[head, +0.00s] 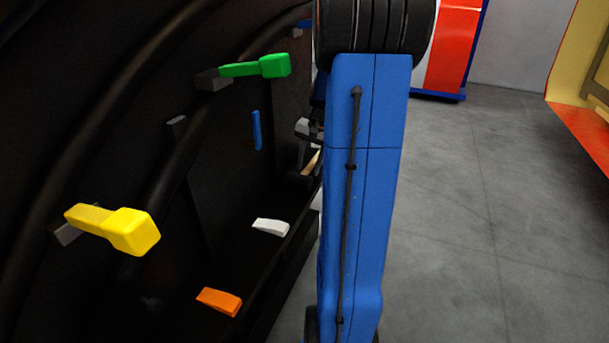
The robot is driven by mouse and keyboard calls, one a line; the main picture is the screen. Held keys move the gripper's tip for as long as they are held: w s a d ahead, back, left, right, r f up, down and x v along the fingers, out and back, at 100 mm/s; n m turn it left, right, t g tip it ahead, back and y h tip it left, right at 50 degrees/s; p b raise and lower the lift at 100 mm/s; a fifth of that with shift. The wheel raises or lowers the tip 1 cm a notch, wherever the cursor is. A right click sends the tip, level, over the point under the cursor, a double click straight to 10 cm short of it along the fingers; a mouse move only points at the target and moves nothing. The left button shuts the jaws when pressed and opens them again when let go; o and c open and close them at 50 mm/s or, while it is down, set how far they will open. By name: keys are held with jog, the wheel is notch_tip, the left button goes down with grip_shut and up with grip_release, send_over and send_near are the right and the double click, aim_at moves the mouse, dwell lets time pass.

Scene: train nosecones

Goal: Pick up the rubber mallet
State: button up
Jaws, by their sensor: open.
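A tan, wooden-looking handle (311,163) shows just left of my blue arm, at the far end of the dark shell. It may be the rubber mallet's handle, but most of it is hidden behind my arm. My gripper (311,130) is a small grey and dark shape just above this handle, partly hidden by my arm. It is open. I cannot tell whether its fingers are around the handle or only near it.
The dark curved shell fills the left side. It carries a yellow handle (112,226), a green handle (257,67), a blue bar (257,130), a white piece (271,227) and an orange piece (219,301). Grey floor (470,220) at right is clear.

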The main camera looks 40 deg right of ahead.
jog(key=shift+w+f, duration=0.1)
jog(key=shift+f, duration=0.3)
grip_shut()
jog(key=shift+r, duration=0.1)
notch_tip(320, 180, up, 10)
dwell(0.4)
